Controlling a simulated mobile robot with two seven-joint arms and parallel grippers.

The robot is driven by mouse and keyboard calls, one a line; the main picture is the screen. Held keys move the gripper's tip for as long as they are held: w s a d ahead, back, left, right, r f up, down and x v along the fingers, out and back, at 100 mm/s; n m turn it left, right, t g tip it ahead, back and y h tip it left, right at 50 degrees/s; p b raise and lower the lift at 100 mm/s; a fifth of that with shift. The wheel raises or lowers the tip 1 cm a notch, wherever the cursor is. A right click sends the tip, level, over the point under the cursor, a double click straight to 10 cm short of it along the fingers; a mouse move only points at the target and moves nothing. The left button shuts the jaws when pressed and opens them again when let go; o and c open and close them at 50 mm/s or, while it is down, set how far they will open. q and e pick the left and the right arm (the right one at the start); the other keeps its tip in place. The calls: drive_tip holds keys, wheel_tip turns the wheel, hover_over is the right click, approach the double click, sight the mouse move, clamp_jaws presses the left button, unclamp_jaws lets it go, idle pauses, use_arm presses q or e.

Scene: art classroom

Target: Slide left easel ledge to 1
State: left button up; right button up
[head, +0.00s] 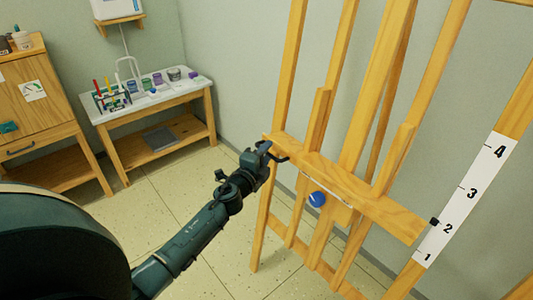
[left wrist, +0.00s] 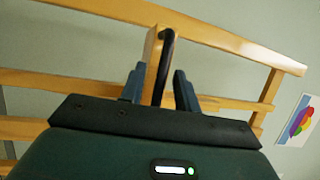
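The wooden easel (head: 372,95) stands at the right of the head view. Its ledge (head: 385,208) crosses it, with a blue knob (head: 317,199) below the ledge's front. A black pointer (head: 434,222) at the ledge's right end is level with the 2 on the white scale (head: 470,190), marked 1 to 4. A black curved handle (head: 276,154) is at the ledge's left end. My left gripper (head: 263,152) is at this handle. In the left wrist view, the fingers (left wrist: 158,88) are apart, with the black handle (left wrist: 165,60) between them and gaps beside it. My right gripper is not in view.
A white-topped table (head: 150,93) with jars and a pen rack stands at the back left. A wooden cabinet (head: 35,95) is beside it. Tiled floor (head: 185,190) lies open between table and easel. The wall (head: 235,70) is close behind the easel.

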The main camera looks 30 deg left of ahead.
use_arm(q)
drive_tip(key=shift+w, duration=0.3)
drive_tip(key=shift+c, duration=0.4)
clamp_jaws()
